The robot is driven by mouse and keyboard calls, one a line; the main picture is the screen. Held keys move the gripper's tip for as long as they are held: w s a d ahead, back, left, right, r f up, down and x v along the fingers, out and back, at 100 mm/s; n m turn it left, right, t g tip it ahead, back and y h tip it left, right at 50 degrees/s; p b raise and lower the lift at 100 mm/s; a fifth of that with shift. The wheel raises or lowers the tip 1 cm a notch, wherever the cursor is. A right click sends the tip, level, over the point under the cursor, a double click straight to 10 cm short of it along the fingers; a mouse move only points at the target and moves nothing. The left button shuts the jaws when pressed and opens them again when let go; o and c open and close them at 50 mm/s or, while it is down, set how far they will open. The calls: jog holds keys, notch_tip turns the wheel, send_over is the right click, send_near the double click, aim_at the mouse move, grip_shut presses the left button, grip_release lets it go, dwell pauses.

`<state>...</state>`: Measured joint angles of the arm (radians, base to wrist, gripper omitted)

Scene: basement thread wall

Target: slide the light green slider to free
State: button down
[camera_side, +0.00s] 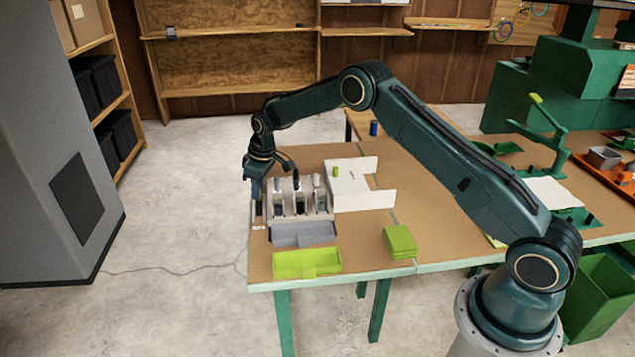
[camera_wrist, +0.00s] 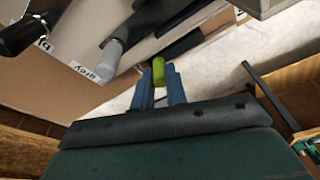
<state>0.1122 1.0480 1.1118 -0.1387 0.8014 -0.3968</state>
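My gripper (camera_side: 258,187) points down at the left end of a pale rack (camera_side: 314,206) on the table in the side view. In the wrist view, the light green slider (camera_wrist: 159,75) is a short upright knob between my gripper's (camera_wrist: 161,84) two blue fingertips, which fit closely on both sides of it. In the side view this knob is hidden by the gripper. A grey knob (camera_wrist: 109,60) and a black knob (camera_wrist: 24,36) stand further left in the wrist view, beside labels reading "grey" and, partly cut off, "bl". No "free" mark is readable.
A white board (camera_side: 365,197) with a light green peg (camera_side: 336,171) lies right of the rack. A grey tray (camera_side: 302,234) and a lime tray (camera_side: 306,263) stand in front. Lime blocks (camera_side: 399,242) lie to the right. The table between them is clear.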

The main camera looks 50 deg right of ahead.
aim_at(259, 206)
jog(key=shift+s+a, duration=1.05)
jog(key=c, duration=1.4)
grip_release()
notch_tip(259, 206, up, 6)
